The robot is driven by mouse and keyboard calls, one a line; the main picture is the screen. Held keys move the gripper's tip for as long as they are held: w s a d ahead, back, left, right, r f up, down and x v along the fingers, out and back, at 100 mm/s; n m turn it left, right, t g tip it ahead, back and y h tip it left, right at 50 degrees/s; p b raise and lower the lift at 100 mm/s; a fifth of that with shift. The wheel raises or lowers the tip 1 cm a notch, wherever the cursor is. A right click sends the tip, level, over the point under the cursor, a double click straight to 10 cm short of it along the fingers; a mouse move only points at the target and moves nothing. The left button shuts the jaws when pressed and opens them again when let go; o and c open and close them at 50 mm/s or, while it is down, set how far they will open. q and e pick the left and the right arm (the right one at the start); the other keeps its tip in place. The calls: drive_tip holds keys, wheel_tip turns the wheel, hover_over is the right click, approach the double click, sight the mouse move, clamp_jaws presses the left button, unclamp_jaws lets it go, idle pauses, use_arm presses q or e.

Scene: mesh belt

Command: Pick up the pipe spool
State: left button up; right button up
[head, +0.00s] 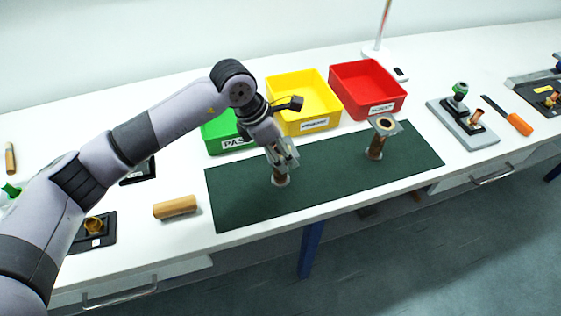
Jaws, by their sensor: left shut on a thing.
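My left gripper (284,158) points down over the left half of the dark green mat (240,205). It is shut on a pipe spool (280,180), a short brown pipe with a grey flange at its foot. The spool is upright; its upper part is hidden by the gripper. I cannot tell whether its foot touches the mat. A second, similar pipe spool (377,148) stands upright on the right part of the mat, with a square plate with a hole on top. My right gripper does not show.
Green (211,131), yellow (300,126) and red (380,108) bins stand behind the mat. A wooden block (175,207) lies left of it. A grey stand (462,124) and an orange-handled tool (519,123) are at right. The mat between the spools is clear.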

use_arm(q)
drive_tip(key=c, duration=0.4)
drive_tip(key=shift+c, duration=0.2)
drive_tip(key=shift+w+r, duration=0.1)
drive_tip(key=shift+r, duration=0.05)
